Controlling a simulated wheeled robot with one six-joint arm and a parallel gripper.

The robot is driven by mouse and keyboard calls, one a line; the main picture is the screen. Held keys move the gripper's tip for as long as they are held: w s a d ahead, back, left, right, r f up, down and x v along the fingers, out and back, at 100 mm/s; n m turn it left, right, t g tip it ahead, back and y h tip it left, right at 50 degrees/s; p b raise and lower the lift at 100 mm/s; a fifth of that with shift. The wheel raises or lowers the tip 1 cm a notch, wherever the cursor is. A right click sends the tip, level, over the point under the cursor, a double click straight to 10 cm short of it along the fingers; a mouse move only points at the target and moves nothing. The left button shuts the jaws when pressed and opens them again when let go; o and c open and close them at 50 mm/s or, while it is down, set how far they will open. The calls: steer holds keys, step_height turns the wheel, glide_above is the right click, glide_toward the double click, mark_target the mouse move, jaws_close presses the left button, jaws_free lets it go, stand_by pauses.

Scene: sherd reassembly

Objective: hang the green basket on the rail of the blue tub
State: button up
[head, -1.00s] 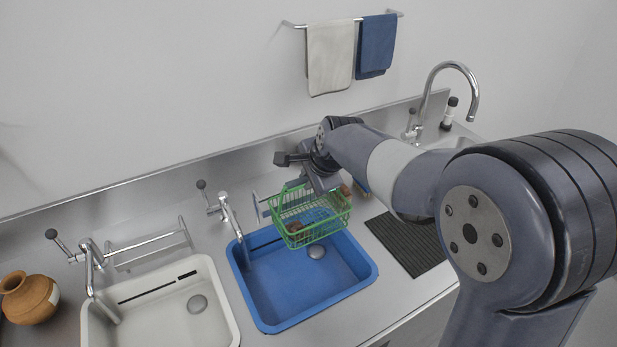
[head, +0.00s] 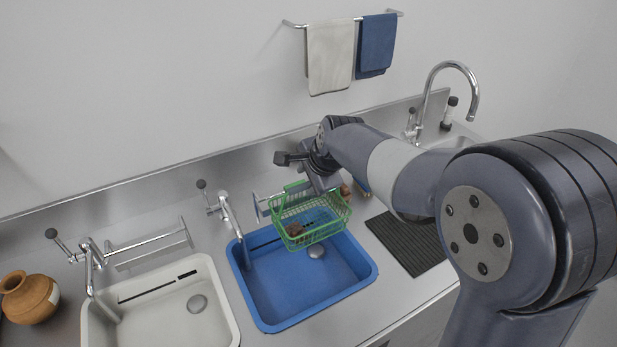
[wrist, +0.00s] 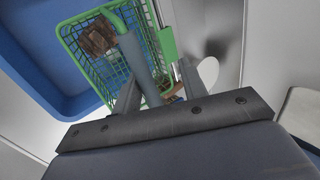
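The green wire basket (head: 310,222) is over the back edge of the blue tub (head: 290,305), roughly level. Brown sherds (head: 294,230) lie in it; they also show in the wrist view (wrist: 97,38). The rail (head: 262,205) runs behind the tub, its right part hidden by the basket and my arm. The basket's green upright tab (head: 296,186) is close to the rail; I cannot tell if it is hooked on. My gripper (wrist: 157,72) is at the basket's back side. Its fingers stand apart, the right one beside the green tab (wrist: 168,45).
A white tub (head: 222,306) with its own rail (head: 150,242) stands to the left, beside a clay pot (head: 30,297). The blue tub's tap (head: 230,218) is left of the basket. A dark ribbed mat (head: 410,243) lies to the right. Towels (head: 330,58) hang above.

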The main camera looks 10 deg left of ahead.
steer(key=v, duration=1.1)
steer(key=shift+b, duration=0.4)
steer(key=shift+f, duration=0.2)
steer(key=x, duration=0.7)
steer(key=shift+r+p, duration=0.1)
steer(key=shift+p, duration=0.2)
